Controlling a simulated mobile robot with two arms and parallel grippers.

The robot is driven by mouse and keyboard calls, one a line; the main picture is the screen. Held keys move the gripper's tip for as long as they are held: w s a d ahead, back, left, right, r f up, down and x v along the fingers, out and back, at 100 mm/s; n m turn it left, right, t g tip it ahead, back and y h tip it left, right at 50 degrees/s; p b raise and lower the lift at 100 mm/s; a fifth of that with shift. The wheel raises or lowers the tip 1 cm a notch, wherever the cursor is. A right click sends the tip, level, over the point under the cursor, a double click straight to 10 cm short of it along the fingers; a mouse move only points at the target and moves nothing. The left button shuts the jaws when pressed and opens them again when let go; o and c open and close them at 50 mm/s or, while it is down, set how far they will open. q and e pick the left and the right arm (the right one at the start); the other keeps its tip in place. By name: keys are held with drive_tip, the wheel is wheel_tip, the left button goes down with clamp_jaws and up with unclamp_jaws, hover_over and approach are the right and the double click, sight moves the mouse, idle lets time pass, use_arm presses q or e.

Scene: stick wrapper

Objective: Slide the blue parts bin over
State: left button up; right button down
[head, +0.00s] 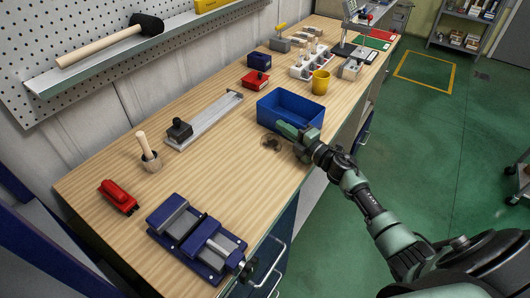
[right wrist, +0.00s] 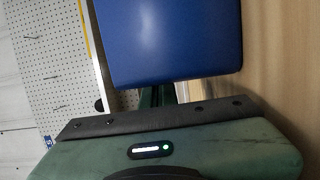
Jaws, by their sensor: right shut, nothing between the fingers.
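The blue parts bin (head: 290,110) stands upright on the wooden workbench (head: 100,182), near its right-hand front edge, and looks empty inside. My right gripper (head: 281,127) is shut and empty, low over the bench at the bin's near side. Its fingertips are at or very close to the bin wall; I cannot tell whether they touch. In the right wrist view the blue bin's wall (right wrist: 170,40) fills the upper middle, just beyond the gripper (right wrist: 158,97), and partly hides the fingers. My left gripper is not in view.
A yellow cup (head: 320,81) and a white rack (head: 301,70) stand just beyond the bin. A red bin (head: 256,80) is behind it to the left. A blue vise (head: 198,240) sits at the near end.

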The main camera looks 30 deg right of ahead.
sight(298, 113)
drive_tip(key=w+d+b, duration=0.1)
drive_tip(key=d, duration=0.1)
drive_tip(key=w+d+b, duration=0.1)
drive_tip(key=d+b, duration=0.1)
drive_tip(key=d, duration=0.1)
drive_tip(key=w+d+b, duration=0.1)
drive_tip(key=w+d, duration=0.1)
drive_tip(key=shift+d+f+b, duration=0.2)
drive_tip(key=shift+d+b, duration=0.05)
drive_tip(key=shift+b, duration=0.1)
drive_tip(key=shift+w+d+r, duration=0.15)
drive_tip(key=shift+w+d, duration=0.1)
drive_tip(key=shift+d, duration=0.1)
drive_tip(key=shift+r, duration=0.1)
drive_tip(key=shift+a, duration=0.1)
